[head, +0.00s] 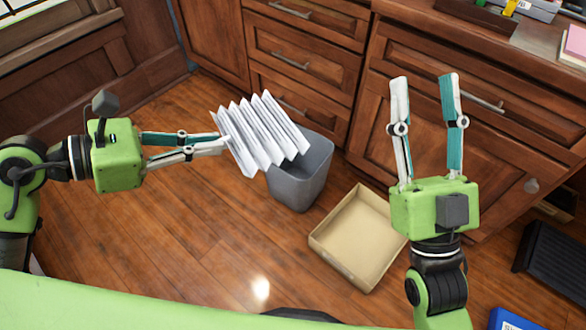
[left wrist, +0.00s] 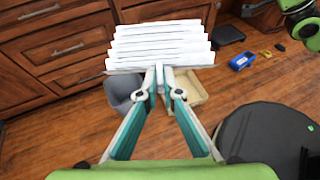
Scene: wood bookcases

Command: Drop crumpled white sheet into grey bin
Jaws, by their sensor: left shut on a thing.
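The white sheet (head: 262,133) is folded in zigzag pleats. My left gripper (head: 226,143) is shut on its near edge and holds it up in the air. The sheet also shows at the fingertips in the left wrist view (left wrist: 162,45). The grey bin (head: 300,182) stands on the floor; in the head view the sheet overlaps its left part and opening. In the left wrist view the bin (left wrist: 122,95) is partly hidden by the sheet and a finger. My right gripper (head: 425,85) is open and empty, in front of the cabinet.
An open tan cardboard box (head: 345,268) lies on the floor right of the bin. Wooden cabinets with drawers (head: 300,60) stand behind. A blue tray (left wrist: 241,61) and a dark object (head: 555,262) are at the right. Wood floor is clear at left.

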